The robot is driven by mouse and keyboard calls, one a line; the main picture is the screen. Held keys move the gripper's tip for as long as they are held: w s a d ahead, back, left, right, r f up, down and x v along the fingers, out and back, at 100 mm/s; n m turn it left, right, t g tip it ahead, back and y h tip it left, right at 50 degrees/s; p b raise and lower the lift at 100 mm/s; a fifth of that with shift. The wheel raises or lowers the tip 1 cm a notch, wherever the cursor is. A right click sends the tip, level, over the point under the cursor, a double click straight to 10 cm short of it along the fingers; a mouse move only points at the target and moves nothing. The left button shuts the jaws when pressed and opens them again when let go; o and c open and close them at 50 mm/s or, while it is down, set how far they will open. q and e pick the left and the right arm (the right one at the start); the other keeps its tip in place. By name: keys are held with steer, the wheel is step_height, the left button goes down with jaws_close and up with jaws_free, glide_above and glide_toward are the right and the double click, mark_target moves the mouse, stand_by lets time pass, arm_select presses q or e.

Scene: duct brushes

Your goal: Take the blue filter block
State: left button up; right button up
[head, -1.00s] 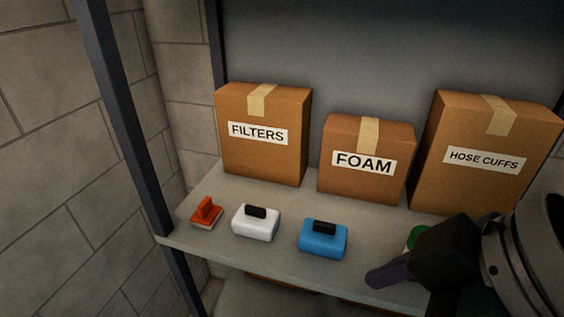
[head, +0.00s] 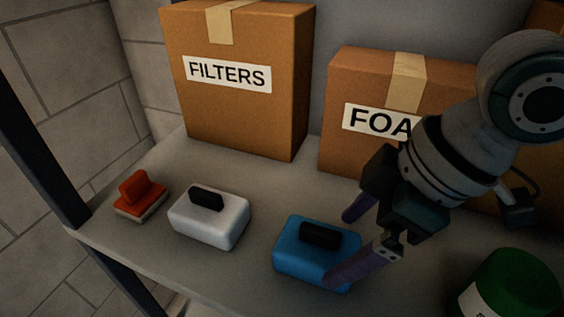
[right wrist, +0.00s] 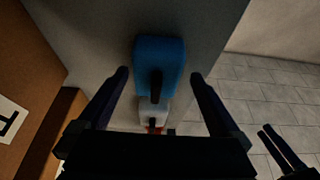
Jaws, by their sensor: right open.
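The blue filter block (head: 296,253) with a black handle on top sits on the shelf, in the lower middle of the head view. My right gripper (head: 340,247) is open, and its purple fingers are close to the block's right side; the near finger overlaps the block's right front corner in the picture. In the right wrist view the blue block (right wrist: 158,62) lies ahead, between and beyond the two fingertips (right wrist: 160,75), with nothing held. Whether a finger touches it I cannot tell. My left gripper is not in the head view.
A white block (head: 210,222) with a black handle and a red brush (head: 141,196) stand left of the blue block. Cardboard boxes labelled FILTERS (head: 245,115) and FOAM (head: 345,140) stand behind. A green round thing (head: 520,285) is at lower right. A shelf post (head: 35,150) is at left.

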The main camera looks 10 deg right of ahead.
mark_target(332, 246)
steer(key=x, duration=0.5)
steer(key=shift+w+a+r, duration=0.1)
steer(key=shift+w, duration=0.1)
steer(key=c, duration=1.1)
steer(key=shift+r, duration=0.15)
